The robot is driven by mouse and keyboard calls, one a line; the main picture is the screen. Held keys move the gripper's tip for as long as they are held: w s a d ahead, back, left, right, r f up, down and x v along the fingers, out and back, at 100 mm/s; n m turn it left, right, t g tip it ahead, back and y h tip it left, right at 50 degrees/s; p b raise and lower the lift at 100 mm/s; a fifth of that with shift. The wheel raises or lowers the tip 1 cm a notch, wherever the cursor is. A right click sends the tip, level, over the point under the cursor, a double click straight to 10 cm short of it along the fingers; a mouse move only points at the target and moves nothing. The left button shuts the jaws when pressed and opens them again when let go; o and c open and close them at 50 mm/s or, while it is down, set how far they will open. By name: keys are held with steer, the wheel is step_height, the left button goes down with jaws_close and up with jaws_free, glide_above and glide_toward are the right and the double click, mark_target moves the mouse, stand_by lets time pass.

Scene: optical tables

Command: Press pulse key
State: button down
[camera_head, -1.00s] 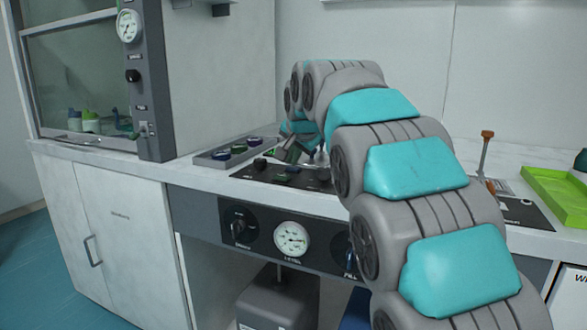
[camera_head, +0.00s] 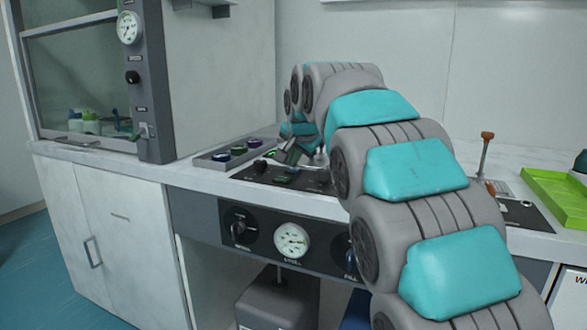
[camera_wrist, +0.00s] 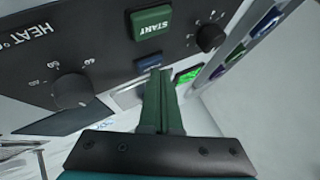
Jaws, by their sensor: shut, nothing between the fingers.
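In the wrist view a small dark blue key (camera_wrist: 148,62) sits on the black control panel (camera_wrist: 105,25), below the green START key (camera_wrist: 151,21). Its lettering is too small to read, so I cannot confirm that it is the pulse key. My gripper (camera_wrist: 161,73) is shut and empty, its green fingertips right at the blue key's lower right edge. I cannot tell whether they touch or press it. In the head view my gripper (camera_head: 284,154) is low over the panel (camera_head: 255,176), partly hidden by my arm.
A heat knob (camera_wrist: 72,90) and a smaller knob (camera_wrist: 211,37) flank the keys. A lit green display (camera_wrist: 187,75) lies right of the fingertips. A grey tray with round dark pieces (camera_head: 226,156) stands left of the panel. A green tray (camera_head: 556,195) is at the right.

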mark_target(293, 170)
steer(key=shift+r, duration=0.6)
steer(key=shift+r+p, duration=0.1)
steer(key=shift+p, duration=0.25)
steer(key=shift+r+p, duration=1.65)
steer(key=shift+r, duration=0.8)
